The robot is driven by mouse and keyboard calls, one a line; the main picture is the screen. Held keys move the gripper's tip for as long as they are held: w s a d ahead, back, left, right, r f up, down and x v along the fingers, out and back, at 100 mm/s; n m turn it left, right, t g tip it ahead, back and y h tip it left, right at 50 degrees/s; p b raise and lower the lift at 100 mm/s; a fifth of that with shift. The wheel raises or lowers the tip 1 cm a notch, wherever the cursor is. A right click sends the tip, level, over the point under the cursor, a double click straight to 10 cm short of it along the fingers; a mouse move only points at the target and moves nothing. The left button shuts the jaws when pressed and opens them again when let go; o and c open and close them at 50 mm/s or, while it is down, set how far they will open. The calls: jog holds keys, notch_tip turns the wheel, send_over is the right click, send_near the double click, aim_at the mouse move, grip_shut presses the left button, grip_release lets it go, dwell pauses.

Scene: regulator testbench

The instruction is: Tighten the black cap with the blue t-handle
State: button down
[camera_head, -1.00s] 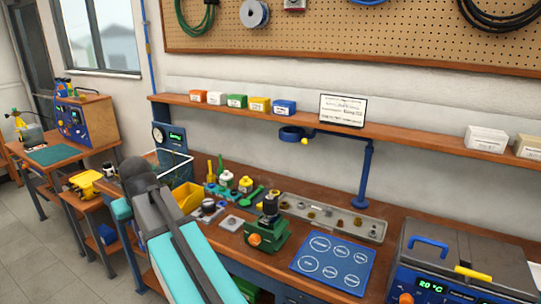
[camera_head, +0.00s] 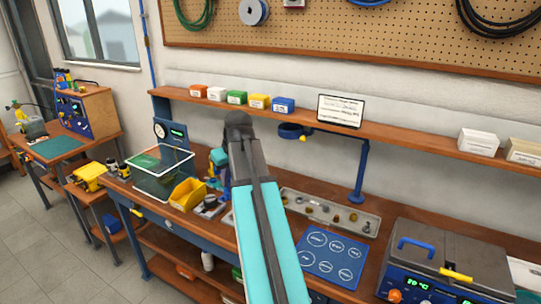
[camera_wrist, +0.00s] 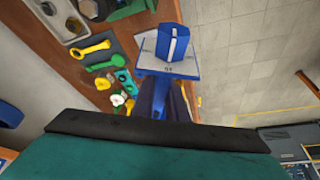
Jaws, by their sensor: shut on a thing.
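In the wrist view, the dark fingers of my gripper (camera_wrist: 164,98) are shut on a blue tool (camera_wrist: 173,45), which I take for the blue t-handle. It has a blue block with a white stripe above a pale, blue-edged plate. In the head view my arm covers most of my gripper; a blue part shows just left of the arm, beside the yellow bin. The green vise is hidden behind my arm in the head view. At the top left of the wrist view are a green part (camera_wrist: 124,8) and a dark round part (camera_wrist: 90,9), which may be the black cap.
A metal parts tray (camera_head: 332,212), a blue mat (camera_head: 330,257) and a bath unit (camera_head: 450,262) lie to the right. A shelf (camera_head: 400,137) runs above.

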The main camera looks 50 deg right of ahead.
jog(key=s+d+r+p, duration=0.3)
jog(key=s+d, duration=0.4)
jog(key=d, duration=0.4)
jog(key=shift+s+r+m, duration=0.3)
jog(key=shift+r+m, duration=0.1)
jog(key=shift+r, duration=0.45)
jog(key=shift+d+f, duration=0.1)
jog(key=shift+f, duration=0.05)
jog(key=shift+f+b, duration=1.55)
jog(key=shift+f, duration=1.2)
jog(key=shift+s+p, duration=0.2)
jog(key=shift+p, duration=0.1)
jog(key=shift+f, duration=0.8)
dwell(1.3)
jog(key=shift+m+h+p, duration=0.3)
jog(key=shift+m+h, duration=0.2)
jog(key=shift+m, duration=0.2)
